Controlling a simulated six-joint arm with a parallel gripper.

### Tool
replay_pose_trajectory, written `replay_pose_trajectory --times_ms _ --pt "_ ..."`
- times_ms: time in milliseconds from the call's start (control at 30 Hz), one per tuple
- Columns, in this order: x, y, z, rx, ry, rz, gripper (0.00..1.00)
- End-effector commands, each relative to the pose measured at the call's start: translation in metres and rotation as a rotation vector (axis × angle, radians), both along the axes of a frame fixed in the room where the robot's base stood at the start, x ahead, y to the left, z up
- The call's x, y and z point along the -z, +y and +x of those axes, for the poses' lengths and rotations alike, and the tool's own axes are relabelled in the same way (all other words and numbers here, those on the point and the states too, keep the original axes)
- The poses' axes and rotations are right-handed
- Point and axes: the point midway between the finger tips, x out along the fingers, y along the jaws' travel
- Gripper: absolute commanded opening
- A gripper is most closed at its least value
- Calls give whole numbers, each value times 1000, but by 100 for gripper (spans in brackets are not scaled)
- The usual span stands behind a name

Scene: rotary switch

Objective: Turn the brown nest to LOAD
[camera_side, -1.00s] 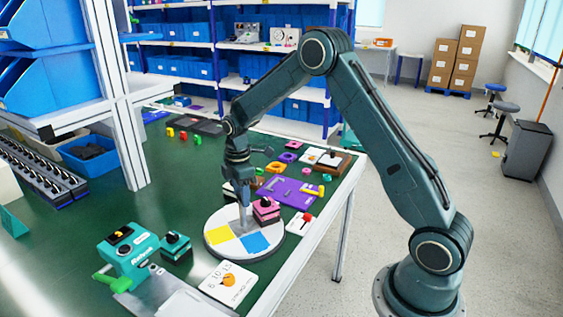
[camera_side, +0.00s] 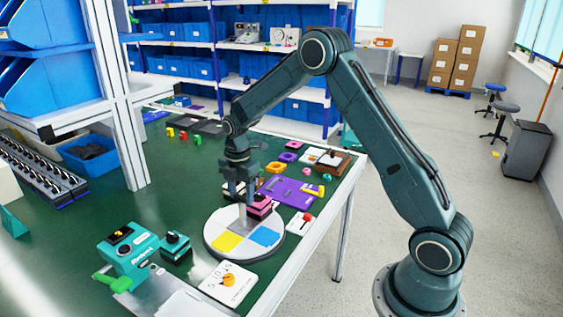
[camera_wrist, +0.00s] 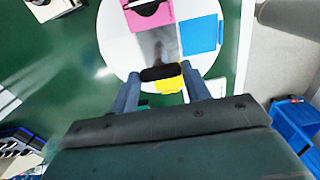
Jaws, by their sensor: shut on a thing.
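A round white turntable (camera_side: 247,256) lies on the green bench, with a yellow patch (camera_side: 226,241), a blue patch (camera_side: 265,236) and a pink nest (camera_side: 260,207) carrying a dark piece. The wrist view also shows the disc with the pink nest (camera_wrist: 148,14), the blue patch (camera_wrist: 200,34) and a grey, shiny area between them. My gripper (camera_wrist: 161,76) is shut on a dark bar-like handle (camera_wrist: 160,72) near the disc's middle. In the side view my gripper (camera_side: 240,198) stands over the disc. I cannot pick out a brown nest or a LOAD mark.
A white dial card with an orange knob (camera_side: 229,281) lies in front of the disc. A teal device (camera_side: 130,249) is at left, a card with a red knob (camera_side: 305,219) at right, and a purple board (camera_side: 287,191) behind. The bench's right edge is close.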

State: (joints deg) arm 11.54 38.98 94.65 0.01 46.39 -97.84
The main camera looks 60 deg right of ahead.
Motion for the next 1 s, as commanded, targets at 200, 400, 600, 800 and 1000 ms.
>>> replay_pose_trajectory --times_ms 200,400,600,800,1000 --pt "-2 0 1 -50 -5 0 6" --pt "-2 0 1 -66 -5 0 6" --pt "-2 0 1 -67 -5 0 6" --pt "-2 0 1 -67 -5 0 59" --pt "-1 0 1 -66 -3 0 69"
